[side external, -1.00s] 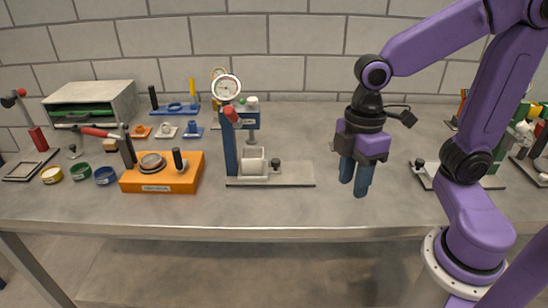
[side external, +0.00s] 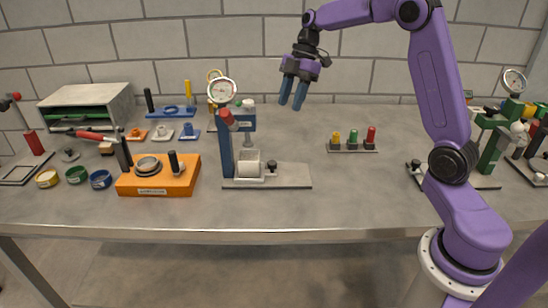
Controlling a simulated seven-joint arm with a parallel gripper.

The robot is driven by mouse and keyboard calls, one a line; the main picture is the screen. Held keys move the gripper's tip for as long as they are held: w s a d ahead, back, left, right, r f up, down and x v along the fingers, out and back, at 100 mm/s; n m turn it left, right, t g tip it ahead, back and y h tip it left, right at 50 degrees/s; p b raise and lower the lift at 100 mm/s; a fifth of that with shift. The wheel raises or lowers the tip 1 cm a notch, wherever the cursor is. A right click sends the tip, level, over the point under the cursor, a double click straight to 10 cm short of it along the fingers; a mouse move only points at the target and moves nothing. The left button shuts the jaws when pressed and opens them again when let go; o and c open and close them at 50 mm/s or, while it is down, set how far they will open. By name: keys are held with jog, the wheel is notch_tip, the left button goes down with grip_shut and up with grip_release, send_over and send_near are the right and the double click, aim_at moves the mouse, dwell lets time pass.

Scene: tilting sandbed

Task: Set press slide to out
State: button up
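A blue press (side external: 226,150) with a round gauge (side external: 222,90) and a red-tipped lever (side external: 227,118) stands at the middle left of the bench. Its grey base plate (side external: 295,177) extends to the right. A whitish slide block (side external: 248,164) sits on the plate close to the column, below the ram, with a black knob (side external: 271,167) at its right side. A green press (side external: 492,148) stands at the far right, partly behind my arm. My gripper (side external: 291,105) is raised above and to the right of the blue press. Its two blue fingers are apart with nothing between them.
An orange block (side external: 160,183) with a ring and black posts stands left of the blue press. Yellow, green and red buttons on a plate (side external: 352,150) stand at the back right. A grey shelf unit (side external: 88,103) is at the back left. The front middle bench is clear.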

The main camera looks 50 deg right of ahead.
aim_at(273, 162)
jog(key=x, duration=1.7)
jog(key=shift+a+f, duration=0.1)
grip_shut()
